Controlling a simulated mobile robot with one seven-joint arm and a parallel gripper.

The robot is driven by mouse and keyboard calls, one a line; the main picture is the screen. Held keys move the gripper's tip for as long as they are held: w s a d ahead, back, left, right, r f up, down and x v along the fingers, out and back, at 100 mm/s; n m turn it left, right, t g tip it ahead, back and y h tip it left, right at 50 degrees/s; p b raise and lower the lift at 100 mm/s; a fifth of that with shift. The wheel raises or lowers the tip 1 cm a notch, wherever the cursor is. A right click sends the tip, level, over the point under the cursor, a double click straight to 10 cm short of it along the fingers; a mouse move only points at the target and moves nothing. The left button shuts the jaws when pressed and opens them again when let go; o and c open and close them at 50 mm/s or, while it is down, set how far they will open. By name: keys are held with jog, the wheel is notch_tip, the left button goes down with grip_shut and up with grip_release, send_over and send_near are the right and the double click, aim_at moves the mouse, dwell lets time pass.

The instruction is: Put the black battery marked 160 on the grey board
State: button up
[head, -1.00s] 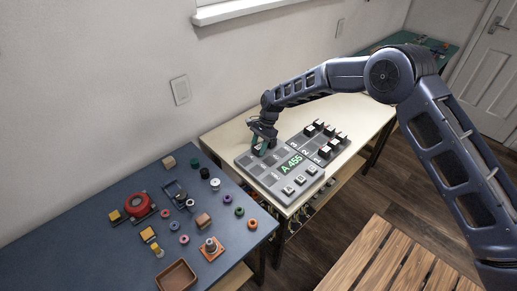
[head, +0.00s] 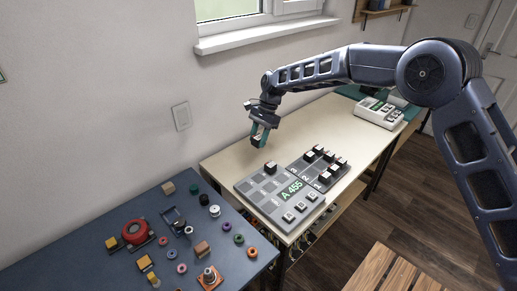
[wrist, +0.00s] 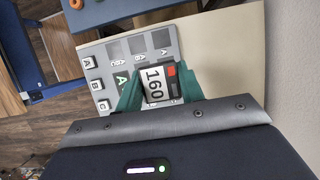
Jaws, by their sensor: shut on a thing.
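My gripper (head: 259,137) is raised above the back of the grey board (head: 250,190) in the head view. Its teal fingers are shut on a black battery (wrist: 153,83) with a white label marked 160 and a red patch, seen in the wrist view. The held battery also shows in the head view (head: 256,143), apart from the board. The board has a green A 455 display (head: 291,190), several dark pads and white keys. A dark block (head: 270,168) with a light face stands on one of its back pads. The held battery hides part of the board in the wrist view.
A second grey panel (head: 303,173) with several black-and-white blocks adjoins the board on the right. A white device (head: 379,112) stands at the table's far end. The cream table (head: 310,125) is clear between them. A blue table (head: 85,235) at left holds many small parts.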

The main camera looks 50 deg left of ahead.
jog(key=shift+r, duration=0.45)
jog(key=shift+w, duration=0.35)
jog(key=w+d+f, duration=0.2)
jog(key=w, duration=0.4)
jog(key=w+d+f, duration=0.2)
jog(key=w+f, duration=0.1)
jog(key=w, duration=0.4)
send_over(319, 167)
jog(key=w, duration=0.1)
notch_tip(319, 167, down, 6)
jog(key=shift+w+f, duration=0.2)
jog(key=shift+f, duration=4.3)
jog(key=shift+f, duration=0.5)
jog(key=o, duration=1.1)
